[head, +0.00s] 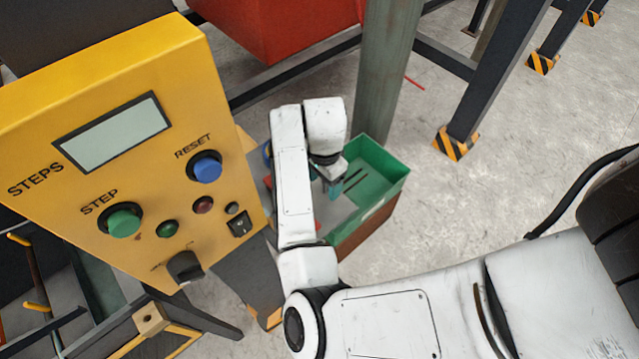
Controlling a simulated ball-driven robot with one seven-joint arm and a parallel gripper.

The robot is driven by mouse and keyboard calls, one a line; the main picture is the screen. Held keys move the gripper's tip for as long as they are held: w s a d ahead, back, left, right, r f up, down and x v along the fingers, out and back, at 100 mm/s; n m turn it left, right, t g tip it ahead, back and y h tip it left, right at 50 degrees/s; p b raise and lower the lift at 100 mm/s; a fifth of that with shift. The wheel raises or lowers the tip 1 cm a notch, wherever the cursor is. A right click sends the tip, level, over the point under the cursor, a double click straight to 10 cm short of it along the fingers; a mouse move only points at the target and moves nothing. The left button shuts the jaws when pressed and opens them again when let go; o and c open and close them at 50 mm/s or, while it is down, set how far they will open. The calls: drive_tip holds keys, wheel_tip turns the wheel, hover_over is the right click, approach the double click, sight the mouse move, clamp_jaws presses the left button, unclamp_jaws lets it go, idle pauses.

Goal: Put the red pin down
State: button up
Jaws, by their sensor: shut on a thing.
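My gripper (331,189) points down over the green bin (392,187), seen from above past my white arm. Its jaws are small and partly hidden by the wrist, with a teal-blue part showing at their end. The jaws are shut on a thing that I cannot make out. I see no clearly red pin at the jaws. A thin red strip (414,83) lies on or near the floor to the right of the grey-green post; I cannot tell whether it is a pin. Two dark slots or bars show inside the green bin.
A yellow control panel (120,130) with buttons fills the left. The upright post (384,70) stands just behind the bin. A red container (275,28) is at the top. Dark frame legs with striped feet (456,144) stand to the right. The concrete floor (440,215) right of the bin is clear.

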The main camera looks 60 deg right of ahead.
drive_tip(key=shift+f, duration=1.3)
drive_tip(key=shift+f, duration=0.15)
drive_tip(key=o, duration=1.1)
